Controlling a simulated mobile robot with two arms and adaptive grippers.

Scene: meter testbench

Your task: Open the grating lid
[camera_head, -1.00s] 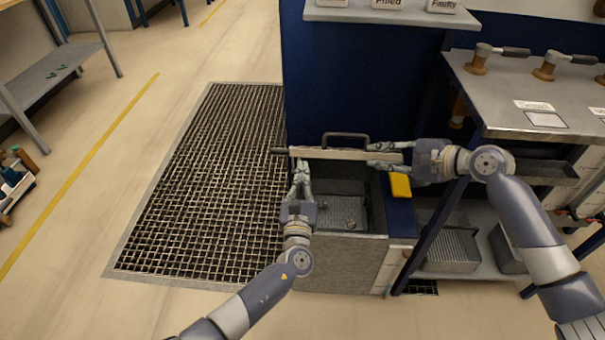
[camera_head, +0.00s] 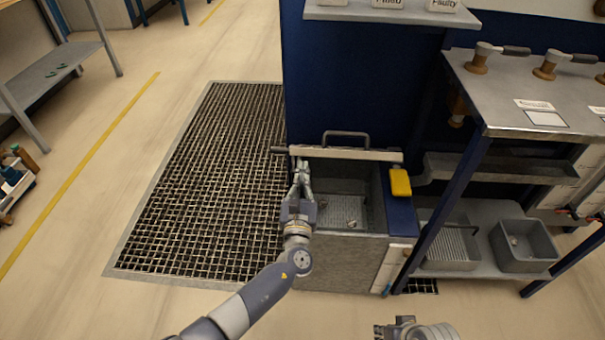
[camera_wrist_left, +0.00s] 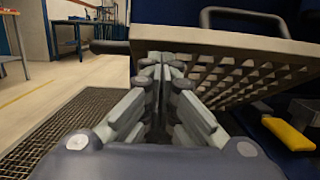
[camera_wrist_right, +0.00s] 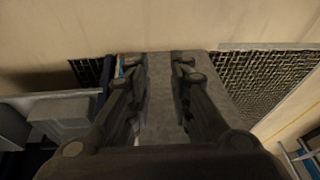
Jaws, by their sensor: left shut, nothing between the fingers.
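The grating lid (camera_head: 345,154) is raised on the grey box (camera_head: 340,262) and shows nearly edge-on in the head view, its handle (camera_head: 346,135) behind it. In the left wrist view the lid (camera_wrist_left: 235,70) is tilted, its grid underside towards me. My left gripper (camera_head: 302,168) is shut and empty at the lid's left end; its fingertips (camera_wrist_left: 163,62) are close to the lid's lower side there, and contact is hard to tell. My right gripper (camera_head: 381,331) is at the bottom of the head view, away from the lid. Its fingers (camera_wrist_right: 152,62) are apart with nothing between them.
The box interior is exposed below the lid. A yellow block (camera_head: 400,182) is at the box's right side. A workbench (camera_head: 535,95) with a lower shelf and metal bins (camera_head: 525,245) stands right. A floor grating (camera_head: 215,180) lies left. A blue panel (camera_head: 360,80) stands behind.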

